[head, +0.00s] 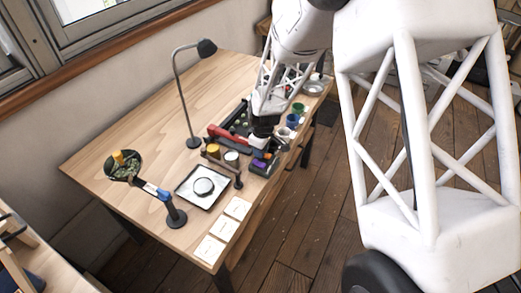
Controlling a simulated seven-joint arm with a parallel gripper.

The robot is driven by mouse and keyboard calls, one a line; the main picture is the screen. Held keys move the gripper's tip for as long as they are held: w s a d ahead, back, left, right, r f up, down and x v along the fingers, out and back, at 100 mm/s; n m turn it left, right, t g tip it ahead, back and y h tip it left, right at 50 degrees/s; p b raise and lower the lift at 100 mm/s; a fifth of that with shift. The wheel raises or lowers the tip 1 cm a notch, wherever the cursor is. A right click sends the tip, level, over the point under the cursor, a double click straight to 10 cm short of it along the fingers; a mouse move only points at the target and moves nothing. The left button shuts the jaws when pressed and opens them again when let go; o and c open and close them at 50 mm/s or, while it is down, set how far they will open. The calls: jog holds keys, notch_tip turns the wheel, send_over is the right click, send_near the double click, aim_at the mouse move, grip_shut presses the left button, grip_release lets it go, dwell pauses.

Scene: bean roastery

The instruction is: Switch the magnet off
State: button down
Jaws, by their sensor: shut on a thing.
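My gripper (262,139) reaches down over the right part of the wooden table, low among small items. Its fingertips are small and partly hidden. It is shut at the end of a long red and black device (226,136), which may be the magnet; the exact part between the fingers cannot be made out. No switch or its setting is clear in the head view.
A black lamp (192,141) stands behind. Cups (292,121) are to the right of my gripper, and small purple and orange items (262,157) lie just below it. A square tray (183,190), white cards (238,208) and a pan (112,170) occupy the front left.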

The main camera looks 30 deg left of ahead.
aim_at(270, 155)
jog(key=shift+d+r+y, duration=0.1)
jog(key=shift+d+y, duration=0.1)
jog(key=shift+y, duration=0.7)
jog(key=shift+d+r+y, duration=0.1)
jog(key=shift+d+y, duration=0.1)
jog(key=shift+y, duration=0.7)
jog(key=c, duration=1)
grip_release()
jog(key=shift+o, duration=0.2)
jog(key=shift+r, duration=0.15)
jog(key=shift+v, duration=3.75)
